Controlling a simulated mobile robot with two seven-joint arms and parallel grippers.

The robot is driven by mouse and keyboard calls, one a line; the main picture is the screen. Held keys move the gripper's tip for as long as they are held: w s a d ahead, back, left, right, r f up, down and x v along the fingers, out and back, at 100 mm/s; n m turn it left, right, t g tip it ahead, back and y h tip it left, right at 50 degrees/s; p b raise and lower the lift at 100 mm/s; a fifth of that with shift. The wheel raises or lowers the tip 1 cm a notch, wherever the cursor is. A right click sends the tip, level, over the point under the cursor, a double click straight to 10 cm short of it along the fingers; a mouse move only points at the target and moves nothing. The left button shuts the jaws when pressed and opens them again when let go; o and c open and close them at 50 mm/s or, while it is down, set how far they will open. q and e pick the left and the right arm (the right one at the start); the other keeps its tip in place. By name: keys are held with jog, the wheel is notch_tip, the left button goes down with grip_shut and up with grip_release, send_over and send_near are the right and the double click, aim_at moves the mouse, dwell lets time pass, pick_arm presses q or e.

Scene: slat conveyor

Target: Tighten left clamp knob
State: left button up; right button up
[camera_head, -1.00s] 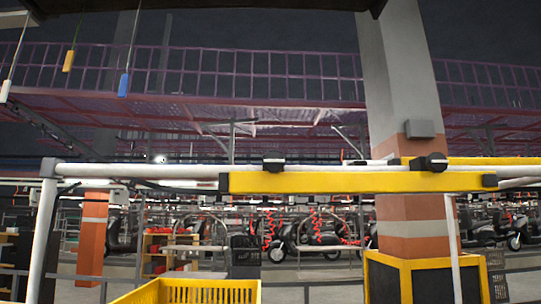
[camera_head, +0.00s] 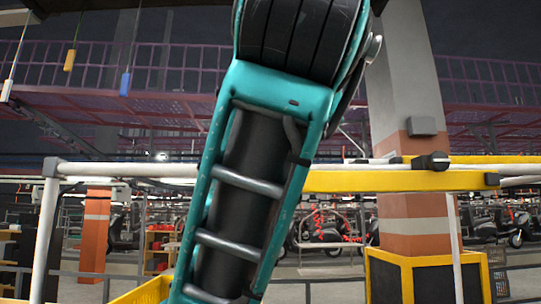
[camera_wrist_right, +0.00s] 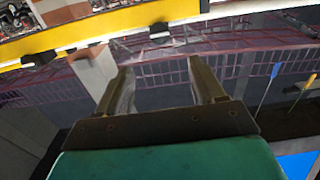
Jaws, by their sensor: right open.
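In the head view my teal arm crosses the middle and hides the left clamp knob and the left end of the yellow bar (camera_head: 395,181). The black right clamp knob (camera_head: 435,162) shows at the bar's right part. The right wrist view is turned about upside down; there the left clamp knob (camera_wrist_right: 159,30) is a small black piece on the yellow bar, and the right clamp knob (camera_wrist_right: 40,58) is further left. My right gripper (camera_wrist_right: 160,68) is open and empty. Its fingers point toward the bar, apart from the left knob. My left gripper is not in view.
A white tube frame (camera_head: 115,170) runs behind the yellow bar. A yellow crate (camera_head: 143,292) is partly hidden at bottom left. A pillar (camera_head: 410,90) stands behind at right. Handles hang at upper left, including a blue one (camera_head: 125,84).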

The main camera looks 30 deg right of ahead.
jog(key=p+x, duration=0.2)
jog(key=x, duration=1.1)
jog(key=shift+p, duration=0.35)
jog(key=shift+s, duration=0.1)
jog(key=c, duration=1.1)
